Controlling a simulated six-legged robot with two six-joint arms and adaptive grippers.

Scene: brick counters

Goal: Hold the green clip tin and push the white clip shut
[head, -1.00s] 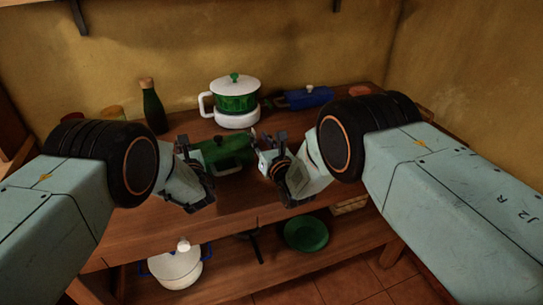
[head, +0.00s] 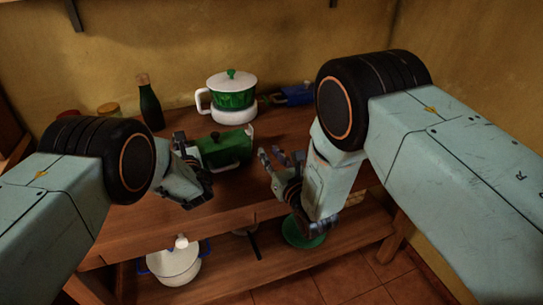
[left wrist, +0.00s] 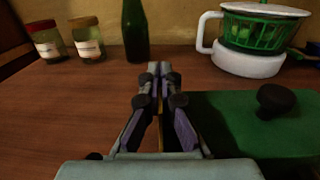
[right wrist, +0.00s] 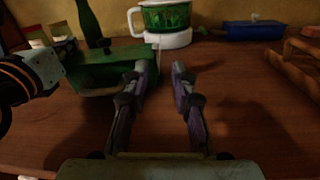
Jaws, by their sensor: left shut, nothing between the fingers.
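The green clip tin (head: 228,150), with a dark knob on its lid, sits on the wooden counter. It also shows in the left wrist view (left wrist: 240,140) and the right wrist view (right wrist: 95,75). A thin pale piece at its right end (head: 250,130) looks like the white clip; whether it is shut is too small to tell. My left gripper (head: 180,140) is shut and empty, just left of the tin; in the left wrist view its fingertips (left wrist: 155,70) meet. My right gripper (head: 280,156) is open and empty, right of the tin and apart from it.
Behind the tin stand a green pot with a white lid (head: 232,92), a dark green bottle (head: 150,105), jars (left wrist: 87,40) and a blue box (right wrist: 253,30). Wooden slats (right wrist: 295,65) are at right. A white pot (head: 175,265) and green plate (head: 303,232) are on the lower shelf.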

